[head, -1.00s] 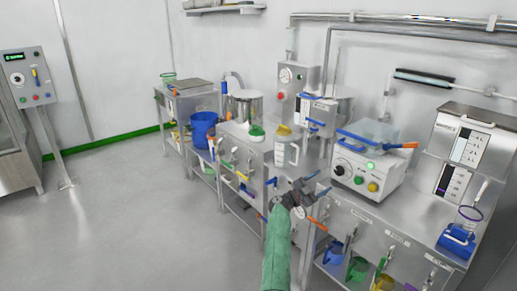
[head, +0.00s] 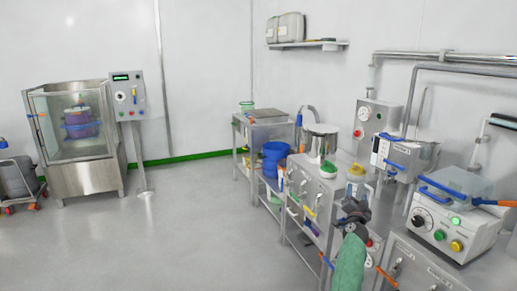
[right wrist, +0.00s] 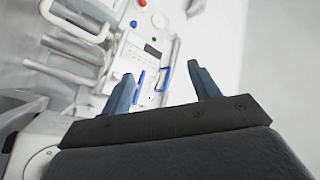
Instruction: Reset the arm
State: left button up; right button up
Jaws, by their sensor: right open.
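My right arm in its green sleeve comes up from the bottom of the head view. Its dark gripper (head: 352,212) is in front of the steel bench row, near the yellow-lidded jug (head: 355,184), which it partly covers. In the right wrist view the two blue-grey fingers of this gripper (right wrist: 163,84) stand wide apart with nothing between them. Behind them is a blurred panel (right wrist: 145,65) with blue handles. My left gripper is in neither view.
A white device (head: 452,222) with a blue-handled clear cover is at the right. A glass-fronted cabinet (head: 78,178) and control post (head: 128,98) stand at the left. The grey floor (head: 170,245) between is clear.

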jog(key=s+a+r+n+g+y, duration=0.1)
jog(key=s+a+r+n+y, duration=0.2)
jog(key=a+r+n+y, duration=0.4)
jog(key=s+a+f+n+g+y, duration=0.25)
jog(key=s+a+f+g, duration=0.2)
jog(key=s+a, duration=0.25)
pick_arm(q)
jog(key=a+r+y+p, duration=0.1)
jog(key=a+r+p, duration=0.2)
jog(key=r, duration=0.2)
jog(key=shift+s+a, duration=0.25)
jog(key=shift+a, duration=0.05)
pick_arm(e)
jog(key=s+a+f+n+g, duration=0.1)
jog(key=s+a+f+g, duration=0.2)
jog(key=s+f, duration=0.6)
jog(key=s+a+f+n+g, duration=0.2)
jog(key=s+f, duration=0.8)
jog(key=s, duration=1.9)
jog(key=s+a+f+n+g, duration=0.1)
jog(key=s+a+f+g, duration=0.4)
jog(key=s, duration=1.5)
notch_tip(320, 180, down, 5)
jog(key=shift+a+r+g+h, duration=0.15)
jog(key=shift+a+g+h, duration=0.25)
jog(key=shift+g, duration=0.65)
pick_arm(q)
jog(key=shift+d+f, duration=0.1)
pick_arm(e)
jog(key=shift+d, duration=0.15)
